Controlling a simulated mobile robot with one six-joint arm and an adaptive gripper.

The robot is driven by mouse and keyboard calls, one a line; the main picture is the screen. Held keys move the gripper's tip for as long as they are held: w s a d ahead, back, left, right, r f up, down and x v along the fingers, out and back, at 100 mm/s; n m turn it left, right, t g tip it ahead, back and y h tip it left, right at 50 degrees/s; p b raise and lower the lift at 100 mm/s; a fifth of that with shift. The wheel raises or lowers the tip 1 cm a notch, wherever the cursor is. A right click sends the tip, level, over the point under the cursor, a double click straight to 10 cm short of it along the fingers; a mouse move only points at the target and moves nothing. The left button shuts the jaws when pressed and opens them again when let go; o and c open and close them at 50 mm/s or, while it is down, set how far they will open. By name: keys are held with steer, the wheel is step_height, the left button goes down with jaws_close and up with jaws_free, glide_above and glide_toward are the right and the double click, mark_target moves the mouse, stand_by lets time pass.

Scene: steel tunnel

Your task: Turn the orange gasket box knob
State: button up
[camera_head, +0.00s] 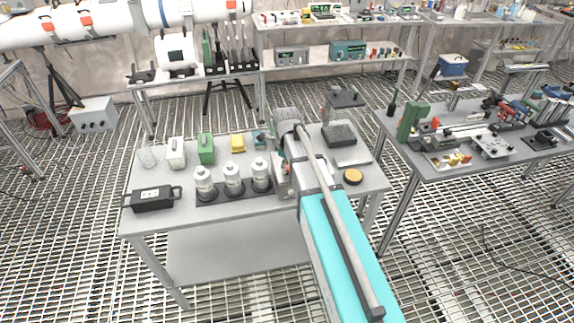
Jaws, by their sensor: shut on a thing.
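My gripper (284,165) is over the middle of the grey table, partly hidden by my own arm. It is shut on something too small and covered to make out. A small grey box-like thing (283,188) is right below it, with a small reddish spot; I cannot tell whether this is the gasket box. No orange knob shows clearly at the gripper. A flat round orange-yellow thing (352,176) lies on the table to the right, apart from the gripper.
Several white-capped canisters (232,180) stand on a dark tray just left of the gripper. A black case (152,198) is at the left edge. A dark device (339,135) stands back right.

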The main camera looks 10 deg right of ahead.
steer(key=shift+c, duration=0.6)
steer(key=shift+n, duration=0.5)
